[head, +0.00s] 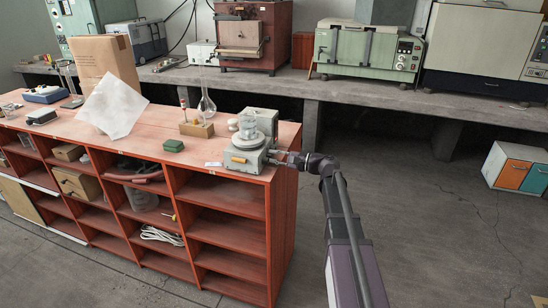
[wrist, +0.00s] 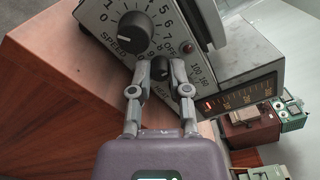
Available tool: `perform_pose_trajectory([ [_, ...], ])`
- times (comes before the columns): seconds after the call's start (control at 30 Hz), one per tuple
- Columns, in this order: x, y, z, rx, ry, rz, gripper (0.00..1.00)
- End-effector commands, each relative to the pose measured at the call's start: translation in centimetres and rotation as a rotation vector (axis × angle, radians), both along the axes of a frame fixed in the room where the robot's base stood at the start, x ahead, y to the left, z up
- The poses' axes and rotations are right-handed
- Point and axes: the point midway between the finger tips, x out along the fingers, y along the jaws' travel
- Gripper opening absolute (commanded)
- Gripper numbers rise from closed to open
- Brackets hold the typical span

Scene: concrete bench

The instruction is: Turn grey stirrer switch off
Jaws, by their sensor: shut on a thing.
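My gripper (head: 274,157) reaches the stirrer's right side. In the wrist view my gripper (wrist: 161,72) is shut on the small knob, a fingertip on each side. The fingers partly hide the knob's pointer and markings.

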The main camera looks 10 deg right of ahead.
Motion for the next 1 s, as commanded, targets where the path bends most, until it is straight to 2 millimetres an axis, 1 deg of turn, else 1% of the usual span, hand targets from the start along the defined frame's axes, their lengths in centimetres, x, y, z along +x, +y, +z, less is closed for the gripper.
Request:
perform_pose_trajectory([
  [0.3, 0.03, 0.06, 0.01, -0.116, -0.203, 0.000, 0.00],
  [0.5, 0.03, 0.06, 0.01, -0.160, -0.279, 0.000, 0.00],
  [1.0, 0.04, 0.07, 0.00, -0.177, -0.309, 0.000, 0.00],
])
